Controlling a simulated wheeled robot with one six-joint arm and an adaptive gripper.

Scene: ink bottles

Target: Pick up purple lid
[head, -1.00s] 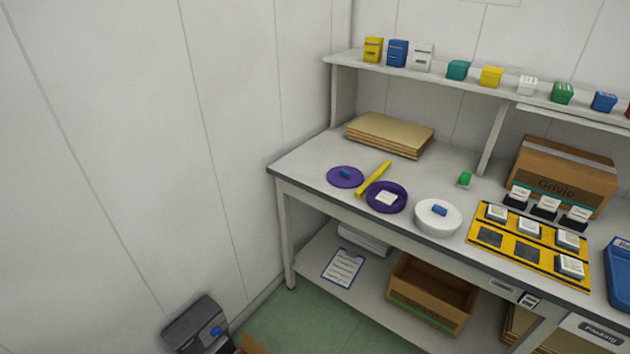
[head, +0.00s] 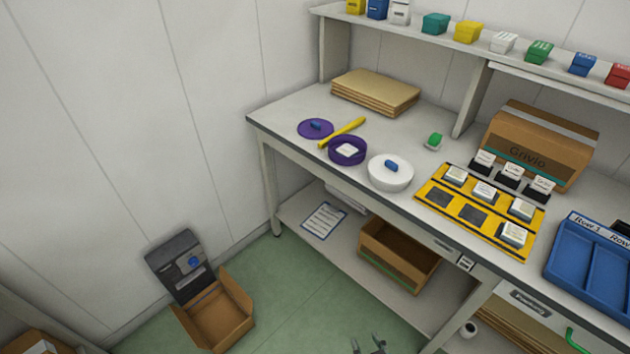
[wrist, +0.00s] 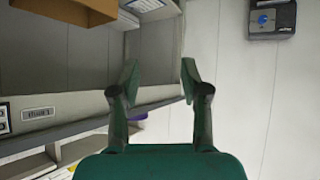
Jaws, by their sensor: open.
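The purple lid (head: 314,134), a flat round disc with a blue knob, lies on the workbench at its left end. Just right of it is a round purple container (head: 335,157) with a white item inside. My gripper (head: 368,346) shows only partly at the bottom edge of the head view, well away from the lid. In the wrist view my gripper (wrist: 159,78) is open, with nothing between its fingers. A purple piece (wrist: 138,116) shows partly behind the left finger; I cannot tell whether it is the lid or the container.
A yellow stick (head: 343,132) lies close beside the lid. A white round pot (head: 389,178) with a blue knob stands right of the purple container. A stack of cardboard (head: 375,90) lies behind. Green floor (head: 295,290) is clear before the bench; an open box (head: 215,317) stands left.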

